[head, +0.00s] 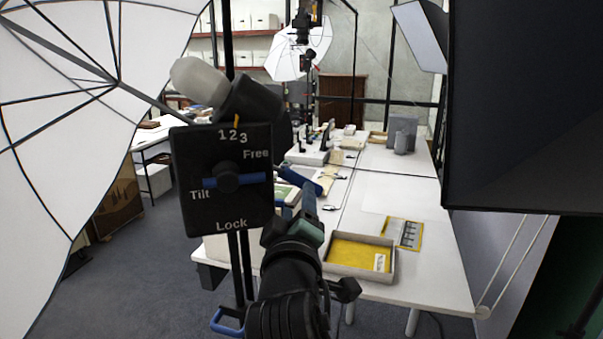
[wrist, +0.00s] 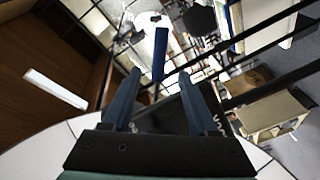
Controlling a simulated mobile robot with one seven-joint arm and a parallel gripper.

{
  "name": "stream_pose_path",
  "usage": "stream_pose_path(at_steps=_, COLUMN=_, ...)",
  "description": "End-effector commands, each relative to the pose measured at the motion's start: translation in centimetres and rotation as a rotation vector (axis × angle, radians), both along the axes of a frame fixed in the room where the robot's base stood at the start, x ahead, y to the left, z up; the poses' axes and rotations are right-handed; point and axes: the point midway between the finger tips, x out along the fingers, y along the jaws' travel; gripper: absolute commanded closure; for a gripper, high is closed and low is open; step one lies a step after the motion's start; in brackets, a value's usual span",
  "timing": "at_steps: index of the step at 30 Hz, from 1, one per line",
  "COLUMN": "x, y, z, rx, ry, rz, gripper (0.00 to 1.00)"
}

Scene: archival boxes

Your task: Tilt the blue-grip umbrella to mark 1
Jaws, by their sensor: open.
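The white umbrella (head: 60,130) fills the left side of the head view. Its black tilt plate (head: 190,220) carries the marks 1, 2, 3, Free, Tilt and Lock. The plate's blue lever (head: 250,179) lies nearly level, its left end by Tilt. A small orange pointer (head: 236,119) sits above the numbers, near 2 and 3. My gripper (head: 304,190) is right of the plate with its fingers apart. In the wrist view, a blue bar (wrist: 160,55) shows between and beyond my gripper's fingertips (wrist: 162,78); I cannot tell whether they touch it.
A white table (head: 430,265) stands behind, with a shallow yellow-lined tray (head: 334,270) and a yellow sheet (head: 403,233). A large black softbox (head: 530,110) blocks the right side. Another white umbrella (head: 285,60) stands at the back. Grey floor shows at lower left.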

Motion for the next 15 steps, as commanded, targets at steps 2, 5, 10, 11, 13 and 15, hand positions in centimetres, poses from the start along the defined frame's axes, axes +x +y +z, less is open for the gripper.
stream_pose_path(at_steps=2, x=1.3, y=0.0, z=0.3, rx=0.0, ry=0.001, rz=0.0, gripper=0.41)
stream_pose_path(at_steps=5, x=2.9, y=-0.1, z=0.3, rx=0.0, ry=0.001, rz=0.001, gripper=0.41)
stream_pose_path(at_steps=10, x=5.3, y=-0.3, z=0.4, rx=0.0, ry=-0.001, rz=0.0, gripper=0.41)
stream_pose_path(at_steps=11, x=5.7, y=-0.3, z=0.3, rx=0.001, ry=0.0, rz=0.0, gripper=0.41)
stream_pose_path(at_steps=13, x=6.6, y=-0.3, z=0.4, rx=0.001, ry=-0.002, rz=0.001, gripper=0.41)
stream_pose_path(at_steps=15, x=7.4, y=-0.3, z=0.3, rx=0.002, ry=-0.001, rz=0.002, gripper=0.41)
